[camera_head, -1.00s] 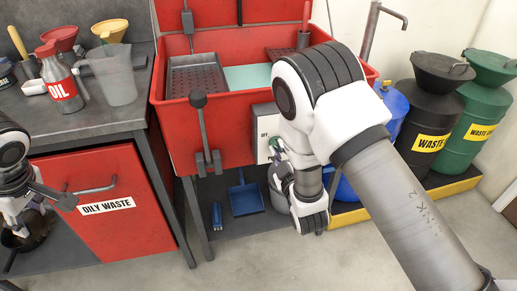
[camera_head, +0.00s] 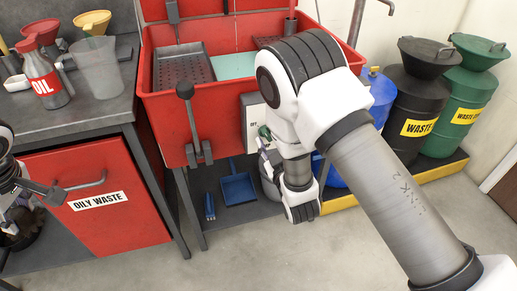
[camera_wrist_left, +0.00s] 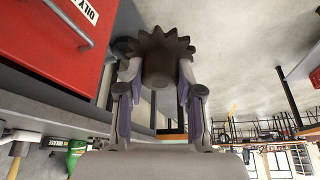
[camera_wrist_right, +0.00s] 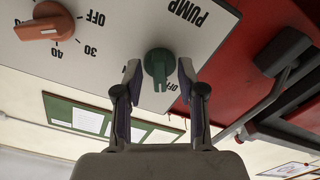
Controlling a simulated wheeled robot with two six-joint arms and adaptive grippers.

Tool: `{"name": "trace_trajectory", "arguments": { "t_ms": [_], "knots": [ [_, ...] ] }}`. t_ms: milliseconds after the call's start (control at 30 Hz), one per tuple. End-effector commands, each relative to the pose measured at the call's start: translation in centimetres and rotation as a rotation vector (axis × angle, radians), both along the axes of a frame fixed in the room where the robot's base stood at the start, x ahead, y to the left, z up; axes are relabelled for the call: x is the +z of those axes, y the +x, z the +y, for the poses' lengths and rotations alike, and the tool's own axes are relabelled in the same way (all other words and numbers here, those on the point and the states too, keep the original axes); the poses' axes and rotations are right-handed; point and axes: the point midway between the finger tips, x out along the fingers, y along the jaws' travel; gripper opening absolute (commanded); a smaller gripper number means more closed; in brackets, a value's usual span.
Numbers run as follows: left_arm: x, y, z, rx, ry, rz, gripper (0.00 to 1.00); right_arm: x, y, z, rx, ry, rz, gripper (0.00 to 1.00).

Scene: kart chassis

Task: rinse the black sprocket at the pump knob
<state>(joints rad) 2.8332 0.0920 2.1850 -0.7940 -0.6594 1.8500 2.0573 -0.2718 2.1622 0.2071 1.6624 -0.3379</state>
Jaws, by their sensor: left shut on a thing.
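The black sprocket (camera_wrist_left: 160,62) is a dark toothed wheel with a thick hub, held between the fingertips of my left gripper (camera_wrist_left: 157,80) in the left wrist view. In the head view the sprocket (camera_head: 24,236) shows at the left edge, low in front of the bench and partly cut off, under my left gripper (camera_head: 17,210). The green pump knob (camera_wrist_right: 159,67) is on a white panel under the word PUMP. My right gripper (camera_wrist_right: 158,75) is open, with one finger on each side of the knob and small gaps visible. In the head view my right arm partly hides the panel (camera_head: 252,118).
The red wash basin (camera_head: 180,130) has a perforated tray (camera_head: 183,68) and a black lever (camera_head: 190,125) in front. An orange timer knob (camera_wrist_right: 45,30) is beside the pump knob. Waste drums (camera_head: 418,85) stand at right. The bench (camera_head: 100,110) holds an oil can and jug.

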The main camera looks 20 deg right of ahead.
Motion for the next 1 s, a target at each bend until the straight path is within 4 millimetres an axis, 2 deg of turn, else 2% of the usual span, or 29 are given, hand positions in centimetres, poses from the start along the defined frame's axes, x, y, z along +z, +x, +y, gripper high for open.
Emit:
{"name": "trace_trajectory", "arguments": {
  "t_ms": [333, 500, 867, 967, 1000],
  "knots": [
    [0.0, 0.0, 0.0, 0.000, 0.001, -0.001, 0.00, -0.2, -7.9, -0.2, 0.003, -0.004, 0.006, 0.40],
    [0.0, 0.0, 0.0, 0.000, 0.001, -0.001, 0.00, -0.1, -10.6, -0.3, 0.002, -0.002, 0.002, 0.40],
    [0.0, 0.0, 0.0, 0.000, 0.001, -0.001, 0.00, 0.0, -11.2, -0.4, 0.000, 0.000, 0.001, 0.40],
    [0.0, 0.0, 0.0, 0.000, 0.001, -0.001, 0.00, -1.0, -11.2, -0.8, -0.014, 0.013, 0.042, 0.40],
    [0.0, 0.0, 0.0, 0.000, 0.001, -0.001, 0.00, -1.9, -11.3, -1.2, -0.026, 0.024, 0.081, 0.40]
  ]
}}
